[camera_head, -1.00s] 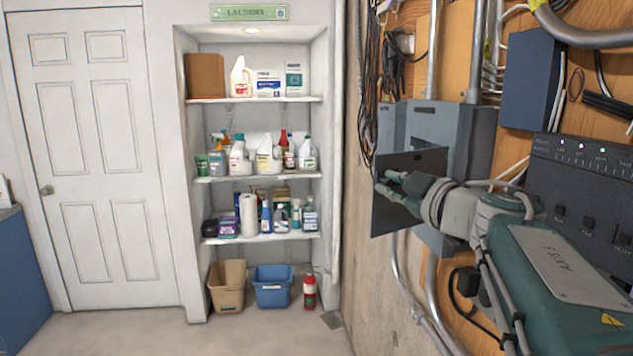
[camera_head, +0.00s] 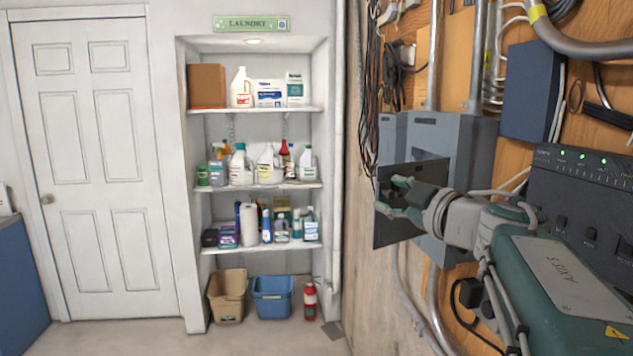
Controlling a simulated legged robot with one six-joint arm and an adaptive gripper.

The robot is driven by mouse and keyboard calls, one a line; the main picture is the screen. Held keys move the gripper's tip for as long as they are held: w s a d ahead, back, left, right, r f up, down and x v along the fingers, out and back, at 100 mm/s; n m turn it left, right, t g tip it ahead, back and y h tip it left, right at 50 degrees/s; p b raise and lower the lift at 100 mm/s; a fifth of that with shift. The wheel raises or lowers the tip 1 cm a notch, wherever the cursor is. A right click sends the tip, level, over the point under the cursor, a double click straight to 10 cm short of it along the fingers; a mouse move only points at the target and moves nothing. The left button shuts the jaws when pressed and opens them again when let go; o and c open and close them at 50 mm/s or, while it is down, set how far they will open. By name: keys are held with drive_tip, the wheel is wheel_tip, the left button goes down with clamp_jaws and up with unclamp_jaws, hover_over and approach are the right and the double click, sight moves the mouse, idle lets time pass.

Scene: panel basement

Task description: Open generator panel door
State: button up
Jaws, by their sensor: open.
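The generator panel is a grey metal box (camera_head: 465,140) on the wood-backed wall at the right. Its dark door (camera_head: 393,235) stands out from the box, swung partly open. My gripper (camera_head: 392,197) is open, with its green fingers in front of the door's face at mid height. I cannot tell whether the fingers touch the door. My wrist and forearm hide part of the box and the door's right side.
A blue-grey box (camera_head: 531,90) and a dark unit with green lights (camera_head: 585,195) are on the wall close to my arm. Cables (camera_head: 368,80) hang left of the panel. Shelves (camera_head: 262,187) and a white door (camera_head: 95,165) stand beyond open floor.

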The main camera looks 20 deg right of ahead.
wheel_tip(320, 180, up, 10)
drive_tip(key=shift+f, duration=0.25)
drive_tip(key=shift+a, duration=0.1)
idle(0.4)
drive_tip(key=s+a+f+m+g+h, duration=0.1)
drive_tip(key=s+f+m+g+h, duration=0.15)
drive_tip(key=f+m+h, duration=0.5)
drive_tip(key=s+a+f+m+g+h, duration=0.1)
drive_tip(key=s+f+m+h, duration=0.3)
drive_tip(key=f, duration=0.6)
drive_tip(key=s+a+f+g+y, duration=0.4)
drive_tip(key=s+a+f, duration=0.2)
drive_tip(key=f, duration=0.4)
drive_tip(key=s+a+f+g+y, duration=0.4)
drive_tip(key=s+a+f, duration=0.1)
drive_tip(key=f, duration=0.5)
drive_tip(key=shift+s+a+f, duration=0.2)
drive_tip(key=shift+s+a, duration=0.15)
drive_tip(key=shift+s, duration=0.3)
